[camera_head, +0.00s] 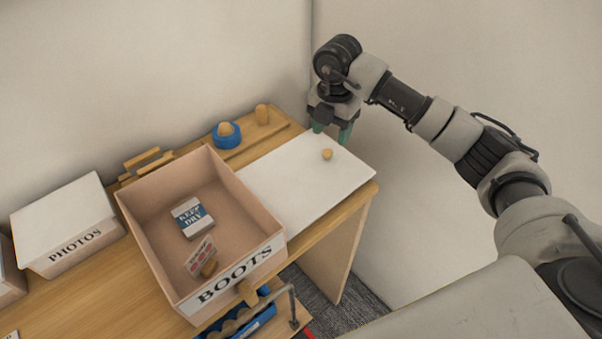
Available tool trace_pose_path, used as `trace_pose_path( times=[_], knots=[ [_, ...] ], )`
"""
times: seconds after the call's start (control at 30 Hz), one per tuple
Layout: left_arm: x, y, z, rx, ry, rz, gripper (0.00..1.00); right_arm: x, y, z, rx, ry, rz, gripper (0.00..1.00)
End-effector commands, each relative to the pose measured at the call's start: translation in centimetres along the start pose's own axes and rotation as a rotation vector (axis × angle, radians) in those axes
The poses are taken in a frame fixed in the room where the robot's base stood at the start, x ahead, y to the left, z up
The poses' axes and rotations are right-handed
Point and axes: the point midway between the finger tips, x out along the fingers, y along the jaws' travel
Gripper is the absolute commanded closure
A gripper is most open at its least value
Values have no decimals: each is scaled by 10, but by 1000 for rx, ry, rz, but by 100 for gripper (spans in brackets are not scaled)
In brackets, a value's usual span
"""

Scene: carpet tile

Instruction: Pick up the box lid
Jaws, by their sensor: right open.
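The box lid (300,178) is a flat white panel with a small round wooden knob (327,154). It lies on the wooden table, to the right of an open box (262,262) labelled BOOTS. My right gripper (332,131) hangs at the lid's far right edge, behind the knob. Its green fingertips are spread, with nothing seen between them. I cannot tell whether the fingertips touch the lid. My left gripper is not in view.
The open box holds a KEEP DRY packet (192,218) and a small card (200,256). A closed PHOTOS box (66,228) stands at left. A blue ring-shaped item (227,136) and a wooden peg (262,114) are at the back. Walls stand close behind.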

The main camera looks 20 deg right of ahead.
Motion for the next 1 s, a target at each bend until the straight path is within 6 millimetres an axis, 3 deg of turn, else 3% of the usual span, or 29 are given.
trace_pose_path(
  times=[0.17, 0.5, 0.8, 1.0],
  knots=[
    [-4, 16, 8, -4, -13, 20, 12, 14, 1, -1, -3, 2, 2, 46],
    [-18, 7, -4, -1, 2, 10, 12, 59, 2, 0, -3, 3, 1, 46],
    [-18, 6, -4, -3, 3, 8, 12, 66, 2, 1, -4, 1, 5, 46],
    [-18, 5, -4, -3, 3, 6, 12, 66, 2, 1, -4, 1, 5, 75]
  ],
)
